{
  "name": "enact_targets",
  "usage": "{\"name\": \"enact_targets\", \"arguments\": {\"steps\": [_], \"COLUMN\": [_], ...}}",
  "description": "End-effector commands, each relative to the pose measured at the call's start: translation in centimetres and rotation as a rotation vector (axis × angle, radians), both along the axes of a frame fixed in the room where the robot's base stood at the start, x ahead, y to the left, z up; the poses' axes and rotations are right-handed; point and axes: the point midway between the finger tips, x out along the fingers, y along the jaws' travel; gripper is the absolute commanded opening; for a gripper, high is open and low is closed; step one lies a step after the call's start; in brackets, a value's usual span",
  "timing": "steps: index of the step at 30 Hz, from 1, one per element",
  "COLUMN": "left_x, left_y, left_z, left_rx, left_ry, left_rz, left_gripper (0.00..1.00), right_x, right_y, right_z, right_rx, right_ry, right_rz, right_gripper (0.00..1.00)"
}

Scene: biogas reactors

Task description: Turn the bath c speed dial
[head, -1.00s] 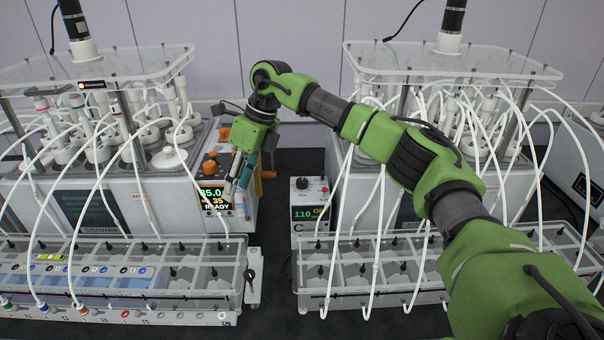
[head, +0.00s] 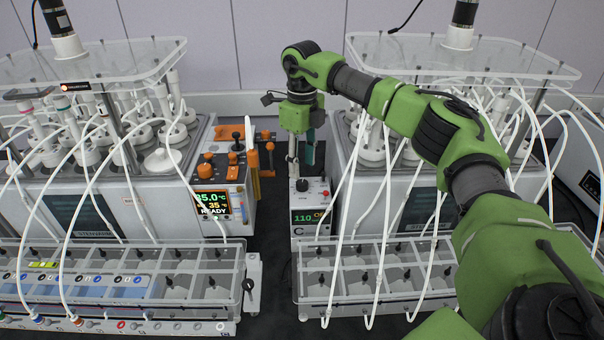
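The small bath C control box (head: 311,215) stands in the gap between the two reactor units. Its screen shows a green 110 and a letter C is below it. The dark speed dial (head: 302,185) sits on its light top, beside a small red button (head: 325,193). My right gripper (head: 301,168) points down just above the box, at the dial. Its fingers are apart with nothing visible between them. I cannot tell whether a fingertip touches the dial. My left gripper is not in view.
The left unit has an orange-knobbed panel (head: 232,165) and a screen (head: 213,204) reading READY. Clear racks (head: 120,262) stand in front of both units. White tubes (head: 345,225) hang close to the right of box C. Dark floor shows between the units.

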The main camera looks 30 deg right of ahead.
Motion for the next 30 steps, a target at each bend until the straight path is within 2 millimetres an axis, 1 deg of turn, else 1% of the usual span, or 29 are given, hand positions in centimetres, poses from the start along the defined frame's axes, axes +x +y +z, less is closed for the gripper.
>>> {"name": "enact_targets", "arguments": {"steps": [1,5,9,13,21,22,23,24,26,30], "left_x": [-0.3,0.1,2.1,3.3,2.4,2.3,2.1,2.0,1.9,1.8], "left_y": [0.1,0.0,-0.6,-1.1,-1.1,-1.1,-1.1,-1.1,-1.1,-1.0], "left_z": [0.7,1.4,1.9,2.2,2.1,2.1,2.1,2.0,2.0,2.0], "left_rx": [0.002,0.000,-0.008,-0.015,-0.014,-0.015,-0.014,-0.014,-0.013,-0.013], "left_ry": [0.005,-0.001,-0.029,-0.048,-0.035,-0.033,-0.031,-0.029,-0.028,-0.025], "left_rz": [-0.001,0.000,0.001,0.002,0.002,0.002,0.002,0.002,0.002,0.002], "left_gripper": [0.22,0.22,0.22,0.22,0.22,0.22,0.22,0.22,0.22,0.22], "right_x": [-0.1,-0.1,0.0,0.0,0.0,0.0,0.0,0.0,0.0,0.0], "right_y": [0.0,0.0,0.0,0.0,0.0,0.0,0.0,0.0,0.0,0.0], "right_z": [-0.8,-3.1,-4.7,-5.5,-5.7,-5.7,-5.7,-5.7,-5.7,-5.6], "right_rx": [-0.001,-0.002,0.000,0.000,0.000,0.000,0.000,0.000,0.000,0.000], "right_ry": [0.005,0.004,0.001,0.000,-0.001,-0.001,-0.001,-0.001,-0.001,-0.001], "right_rz": [-0.001,0.000,0.000,0.000,0.000,0.000,0.000,0.000,0.000,0.000], "right_gripper": [0.40,0.40,0.40,0.40,0.40,0.35,0.27,0.16,0.02,0.02]}}
